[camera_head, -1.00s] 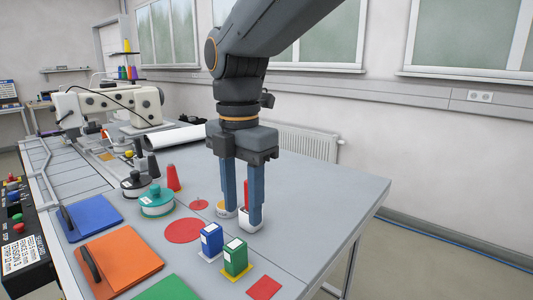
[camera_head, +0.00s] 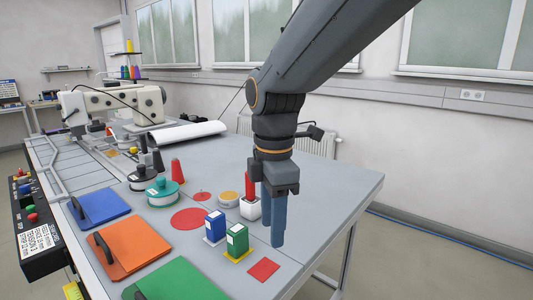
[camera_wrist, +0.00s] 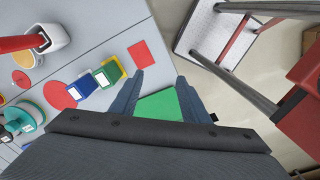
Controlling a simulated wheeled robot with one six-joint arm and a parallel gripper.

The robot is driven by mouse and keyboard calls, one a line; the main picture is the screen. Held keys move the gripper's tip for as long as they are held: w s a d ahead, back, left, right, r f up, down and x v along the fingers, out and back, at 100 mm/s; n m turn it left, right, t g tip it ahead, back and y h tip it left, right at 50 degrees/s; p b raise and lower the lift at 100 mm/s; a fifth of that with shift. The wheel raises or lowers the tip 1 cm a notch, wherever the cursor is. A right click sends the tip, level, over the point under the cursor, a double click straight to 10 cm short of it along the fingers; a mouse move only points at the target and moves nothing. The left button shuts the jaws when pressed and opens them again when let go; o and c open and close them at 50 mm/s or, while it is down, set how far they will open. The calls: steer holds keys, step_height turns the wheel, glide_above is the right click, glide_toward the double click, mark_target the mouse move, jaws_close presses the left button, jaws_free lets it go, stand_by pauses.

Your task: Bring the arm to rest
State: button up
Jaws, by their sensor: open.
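My gripper (camera_head: 274,215) hangs fingers-down over the right part of the grey table (camera_head: 330,185) in the head view. Its fingers are apart with nothing held between them. In the wrist view my gripper (camera_wrist: 167,85) shows both blue fingers, with a green patch visible between them. The white holder (camera_head: 250,210) with a red item (camera_head: 248,187) stands just left of the fingers. The green box (camera_head: 237,241) and blue box (camera_head: 215,227) stand to the left of my gripper, apart from it.
A red square (camera_head: 264,268) lies near the front edge. Blue (camera_head: 100,207), orange (camera_head: 132,248) and green (camera_head: 178,282) panels lie at the left front. The table's right side is clear.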

steer(key=s+d+f+m, duration=0.2)
steer(key=d+f+m, duration=0.5)
steer(key=d+m, duration=0.2)
steer(key=s+d+f+m+t, duration=0.1)
steer(key=s+d+f+m, duration=0.1)
steer(key=d+f+m, duration=0.5)
steer(key=d+m, duration=0.2)
steer(key=m, duration=0.3)
steer(key=shift+s+d+f, duration=0.2)
steer(key=shift+s+f, duration=0.05)
steer(key=shift+s, duration=0.1)
